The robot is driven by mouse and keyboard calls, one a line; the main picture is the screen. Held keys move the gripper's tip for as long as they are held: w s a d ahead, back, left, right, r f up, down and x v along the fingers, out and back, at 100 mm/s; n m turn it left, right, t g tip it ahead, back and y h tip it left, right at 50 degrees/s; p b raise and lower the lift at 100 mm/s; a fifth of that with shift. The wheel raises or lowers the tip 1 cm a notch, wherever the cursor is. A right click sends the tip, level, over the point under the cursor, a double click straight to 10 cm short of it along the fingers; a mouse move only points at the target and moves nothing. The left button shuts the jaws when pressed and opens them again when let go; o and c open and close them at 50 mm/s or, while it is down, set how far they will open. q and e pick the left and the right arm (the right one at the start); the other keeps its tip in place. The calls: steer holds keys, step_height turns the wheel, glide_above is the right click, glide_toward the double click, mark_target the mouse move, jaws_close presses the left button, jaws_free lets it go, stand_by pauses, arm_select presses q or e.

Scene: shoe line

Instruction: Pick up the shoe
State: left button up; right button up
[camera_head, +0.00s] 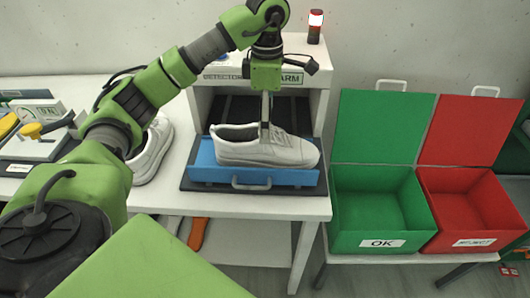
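A white shoe (265,149) lies on a blue tray (255,177) with a handle, at the mouth of the white detector box, its toe towards the right. My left gripper (266,126) points straight down over the shoe, its fingertips at the shoe's opening. The fingers appear nearly in line, so I cannot tell whether they are open or grip the shoe. A second white shoe (154,150) stands on the table to the left, partly hidden by my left arm. My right gripper is out of view.
The detector box (318,110) stands behind the tray, with a red lamp (315,25) on top. To the right are open, empty green (380,200) and red (470,205) bins, labelled OK and REJECT. Tools (38,130) lie at the table's left.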

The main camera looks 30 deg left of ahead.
arm_select(q)
step_height(320, 180, down, 3)
steer(key=shift+r+p, duration=0.15)
steer(key=shift+p, duration=0.2)
step_height(320, 180, down, 4)
steer(key=shift+a+f+p, duration=0.1)
steer(key=shift+a+p, duration=0.05)
steer(key=shift+p, duration=0.8)
steer(key=shift+f, duration=0.55)
steer(key=c, duration=1.6)
steer(key=shift+r, duration=0.15)
steer(key=shift+w+r, duration=0.15)
steer(key=shift+r, duration=0.5)
steer(key=s+d+r+b, duration=0.2)
steer(key=s+r, duration=0.9)
steer(key=s, duration=0.3)
steer(key=shift+d+r, duration=0.2)
steer(key=shift+d, duration=0.2)
